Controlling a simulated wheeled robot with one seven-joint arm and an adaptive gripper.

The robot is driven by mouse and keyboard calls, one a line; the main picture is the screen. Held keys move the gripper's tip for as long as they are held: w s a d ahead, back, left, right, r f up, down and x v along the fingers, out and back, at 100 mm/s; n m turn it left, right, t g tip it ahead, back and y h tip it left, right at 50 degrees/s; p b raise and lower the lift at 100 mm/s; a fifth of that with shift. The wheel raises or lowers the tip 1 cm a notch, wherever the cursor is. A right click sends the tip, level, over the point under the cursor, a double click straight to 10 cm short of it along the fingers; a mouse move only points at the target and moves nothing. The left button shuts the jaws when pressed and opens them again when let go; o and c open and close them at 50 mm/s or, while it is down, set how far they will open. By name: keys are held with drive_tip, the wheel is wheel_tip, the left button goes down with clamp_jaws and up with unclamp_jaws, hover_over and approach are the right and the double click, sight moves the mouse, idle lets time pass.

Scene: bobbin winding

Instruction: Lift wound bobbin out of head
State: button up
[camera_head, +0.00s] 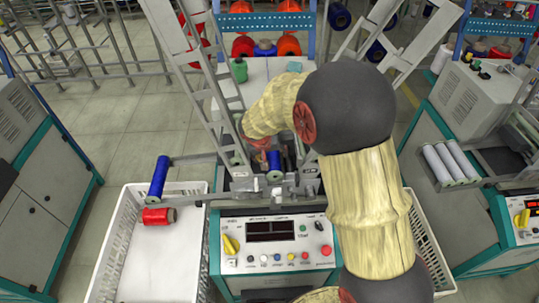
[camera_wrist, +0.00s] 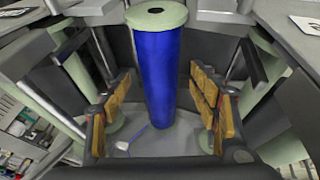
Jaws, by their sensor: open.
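The wound blue bobbin (camera_wrist: 155,75) stands upright in the wrist view, with a pale green flange at its top end. In the head view its blue side (camera_head: 274,161) shows small in the winding head (camera_head: 275,193), partly covered by my arm. My gripper (camera_wrist: 163,100) is open, with one tan-padded finger on each side of the bobbin. Gaps show between both fingers and the blue winding, so it is not gripped. In the head view my gripper is mostly hidden behind my arm.
Grey walls and rods of the head stand close around my fingers. The control panel (camera_head: 276,246) is in front. A white crate (camera_head: 112,235) is at left, with a blue bobbin (camera_head: 158,178) and a red bobbin (camera_head: 158,216) at it. Another white crate (camera_head: 428,250) is at right.

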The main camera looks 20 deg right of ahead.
drive_tip(key=shift+b+x, duration=0.3)
drive_tip(key=shift+x, duration=1.05)
drive_tip(key=shift+c, duration=0.7)
drive_tip(key=c, duration=1.3)
